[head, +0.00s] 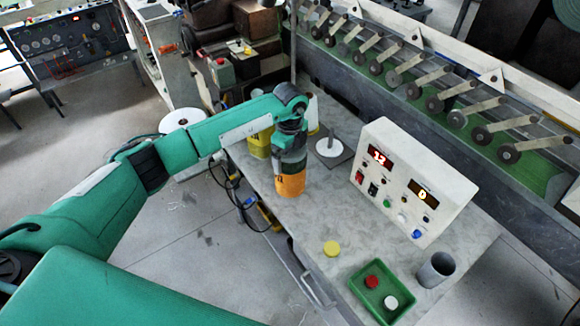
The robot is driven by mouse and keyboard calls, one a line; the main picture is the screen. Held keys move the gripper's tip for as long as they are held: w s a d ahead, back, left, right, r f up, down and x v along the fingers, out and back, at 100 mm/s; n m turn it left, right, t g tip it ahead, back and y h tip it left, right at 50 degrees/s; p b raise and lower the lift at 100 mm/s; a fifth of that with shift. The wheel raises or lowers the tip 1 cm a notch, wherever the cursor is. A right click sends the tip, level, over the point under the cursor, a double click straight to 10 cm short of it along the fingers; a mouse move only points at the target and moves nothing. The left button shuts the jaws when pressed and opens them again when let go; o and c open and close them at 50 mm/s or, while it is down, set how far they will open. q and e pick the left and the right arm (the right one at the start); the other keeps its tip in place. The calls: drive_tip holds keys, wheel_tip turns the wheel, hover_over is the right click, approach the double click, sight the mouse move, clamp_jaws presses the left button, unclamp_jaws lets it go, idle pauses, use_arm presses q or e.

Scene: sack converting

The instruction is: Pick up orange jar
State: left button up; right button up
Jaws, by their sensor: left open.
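The orange jar (290,187) stands upright on the grey table near its left edge, and its upper part is hidden by my left gripper. My left gripper (289,168) points down over the jar from above. It is open, with the jar's top at or between its fingers; I cannot tell whether they touch it. My right gripper is not in view.
A yellow-green container (259,143) stands behind the gripper. A yellow lid (331,248), a green tray (362,289) with red and white lids, and a grey cup (436,270) are nearer the front.

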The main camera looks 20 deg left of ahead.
use_arm(q)
drive_tip(key=shift+f, duration=0.95)
drive_tip(key=shift+c, duration=0.2)
drive_tip(key=c, duration=1.2)
drive_tip(key=shift+c, duration=0.2)
